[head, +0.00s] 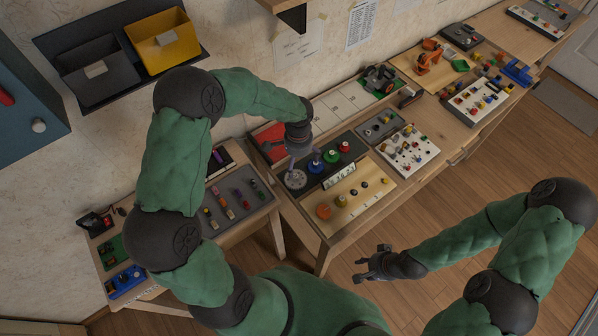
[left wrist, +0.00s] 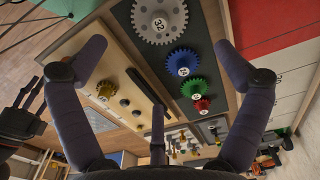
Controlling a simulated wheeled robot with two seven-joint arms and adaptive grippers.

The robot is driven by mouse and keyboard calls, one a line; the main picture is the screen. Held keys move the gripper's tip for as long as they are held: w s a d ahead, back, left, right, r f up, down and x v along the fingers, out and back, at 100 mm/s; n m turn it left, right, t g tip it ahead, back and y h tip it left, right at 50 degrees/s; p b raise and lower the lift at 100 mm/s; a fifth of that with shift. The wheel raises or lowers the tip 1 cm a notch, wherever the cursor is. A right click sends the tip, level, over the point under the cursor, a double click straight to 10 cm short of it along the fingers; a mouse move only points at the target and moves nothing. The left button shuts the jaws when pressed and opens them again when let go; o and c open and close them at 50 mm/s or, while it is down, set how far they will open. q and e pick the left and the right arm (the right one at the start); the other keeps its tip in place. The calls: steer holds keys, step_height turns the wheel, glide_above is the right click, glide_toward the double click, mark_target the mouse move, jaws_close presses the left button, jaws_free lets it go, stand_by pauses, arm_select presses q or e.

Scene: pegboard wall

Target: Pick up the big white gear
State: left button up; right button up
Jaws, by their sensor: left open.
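The big white gear (head: 295,180), marked 32, lies flat on a dark board (head: 349,154) at its left end. In the left wrist view the gear (left wrist: 160,20) is at the top, partly cut off by the frame edge. Blue (left wrist: 183,64), green (left wrist: 193,87) and red (left wrist: 202,104) gears run in a row beside it. My left gripper (head: 302,164) is over the board close to the white gear, fingers spread and empty; its fingers also frame the left wrist view (left wrist: 158,65). My right gripper (head: 372,263) is open and empty, away from the table over the floor.
A wooden board with pegs and an orange knob (head: 324,211) lies in front of the gear board. A red panel (head: 270,142) lies behind it. A lower table (head: 262,207) stands left. Yellow (head: 163,42) and dark bins hang on the wall.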

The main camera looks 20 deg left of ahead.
arm_select(q)
steer(key=b, duration=0.1)
glide_above(296, 176)
steer(key=f, duration=0.4)
steer(key=shift+w+d+f, duration=0.1)
steer(key=shift+d+f, duration=0.2)
steer(key=shift+f, duration=0.05)
steer(key=shift+a+f+b, duration=0.2)
steer(key=shift+f+b, duration=0.2)
steer(key=shift+f, duration=0.95)
steer(key=shift+a+f+b, duration=0.2)
steer(key=shift+f+b, duration=0.2)
steer(key=shift+f, duration=0.9)
steer(key=c, duration=1)
